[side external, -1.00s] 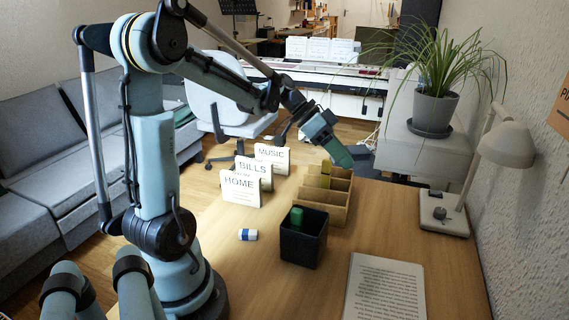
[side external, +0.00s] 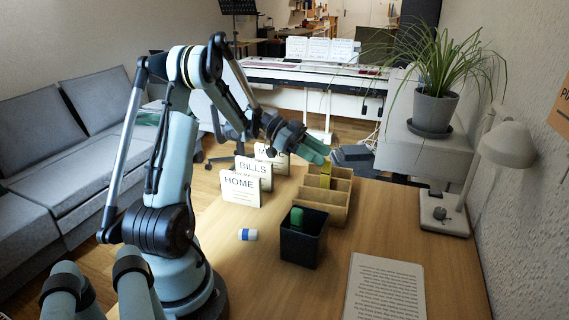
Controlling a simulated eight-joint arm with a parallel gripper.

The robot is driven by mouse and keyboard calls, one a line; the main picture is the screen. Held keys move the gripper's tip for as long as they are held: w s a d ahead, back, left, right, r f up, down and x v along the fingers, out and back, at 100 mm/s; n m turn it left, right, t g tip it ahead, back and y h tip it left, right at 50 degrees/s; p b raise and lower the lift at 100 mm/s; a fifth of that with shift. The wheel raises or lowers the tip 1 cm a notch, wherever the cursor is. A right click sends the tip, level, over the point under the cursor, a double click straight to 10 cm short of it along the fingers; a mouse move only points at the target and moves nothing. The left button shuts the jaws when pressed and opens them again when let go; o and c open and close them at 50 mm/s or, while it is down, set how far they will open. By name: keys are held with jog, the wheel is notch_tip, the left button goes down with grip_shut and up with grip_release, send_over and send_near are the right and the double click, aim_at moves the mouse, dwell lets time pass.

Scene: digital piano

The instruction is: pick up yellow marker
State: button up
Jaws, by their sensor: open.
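The yellow marker (side external: 326,176) stands upright in a compartment of the wooden organizer (side external: 337,209) on the desk, with only its upper part showing. My gripper (side external: 322,151) is open and empty, above and behind the organizer, a little higher than the marker in the picture. It is apart from the marker. Its fingers are small and partly overlap each other in this view.
A black cup (side external: 303,247) holding a green item (side external: 296,216) stands in front of the organizer. Upright cards (side external: 241,187) stand to the left, a blue-and-white eraser (side external: 247,235) lies nearby. A printed sheet (side external: 386,289) and a lamp (side external: 444,214) are at right.

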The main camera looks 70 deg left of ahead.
aim_at(327, 167)
jog(key=shift+w+d+f, duration=0.35)
jog(key=shift+f, duration=0.25)
jog(key=shift+w+d+f, duration=0.3)
jog(key=shift+d+f, duration=0.05)
jog(key=shift+f, duration=0.3)
jog(key=shift+w+d+f, duration=0.35)
jog(key=shift+f, duration=0.25)
grip_shut()
